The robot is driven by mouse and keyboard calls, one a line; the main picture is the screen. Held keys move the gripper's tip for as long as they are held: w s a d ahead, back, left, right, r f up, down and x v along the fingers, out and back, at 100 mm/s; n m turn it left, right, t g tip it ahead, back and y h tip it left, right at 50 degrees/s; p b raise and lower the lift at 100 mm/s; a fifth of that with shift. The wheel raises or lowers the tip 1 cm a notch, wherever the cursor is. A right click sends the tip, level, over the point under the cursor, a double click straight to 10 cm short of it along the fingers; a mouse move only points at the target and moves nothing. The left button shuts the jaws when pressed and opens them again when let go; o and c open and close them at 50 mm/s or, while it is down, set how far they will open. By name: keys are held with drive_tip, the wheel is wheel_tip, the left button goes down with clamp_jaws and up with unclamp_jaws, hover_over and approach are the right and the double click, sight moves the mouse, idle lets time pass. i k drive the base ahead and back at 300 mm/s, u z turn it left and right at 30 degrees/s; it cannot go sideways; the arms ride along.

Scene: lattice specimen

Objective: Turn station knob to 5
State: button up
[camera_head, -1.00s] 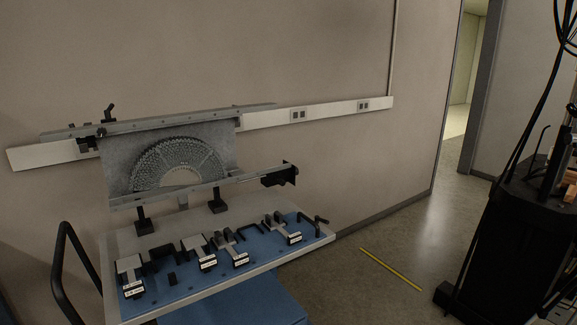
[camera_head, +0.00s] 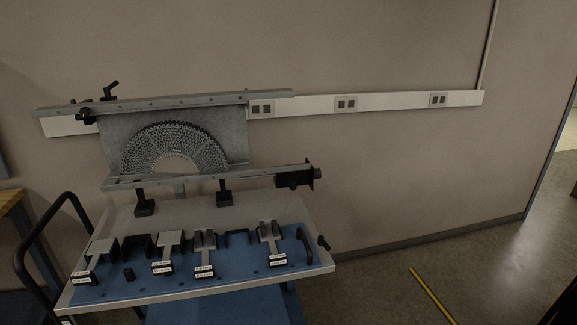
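A lattice specimen (camera_head: 175,147) with a half-ring of small cells stands in a fixture between an upper metal rail (camera_head: 190,103) and a lower metal rail (camera_head: 215,178). A black block with a small knob-like end (camera_head: 299,177) sits at the right end of the lower rail. A black clamp with a lever (camera_head: 108,92) is at the upper rail's left end. No dial number is readable, and I cannot tell which part is the station knob. My gripper is not in view.
The fixture stands on a cart with a white-edged top (camera_head: 190,296) and a blue mat holding several labelled grey and black fittings. A black push handle (camera_head: 38,232) is at its left. A wooden table edge (camera_head: 12,200) shows far left. The floor right is open, with a yellow strip (camera_head: 432,295).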

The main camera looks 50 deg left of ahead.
sight(317, 171)
drive_tip(key=u, duration=0.75)
drive_tip(key=i, duration=0.95)
drive_tip(key=u, duration=1.65)
drive_tip(key=i, duration=0.9)
drive_tip(key=u, duration=0.1)
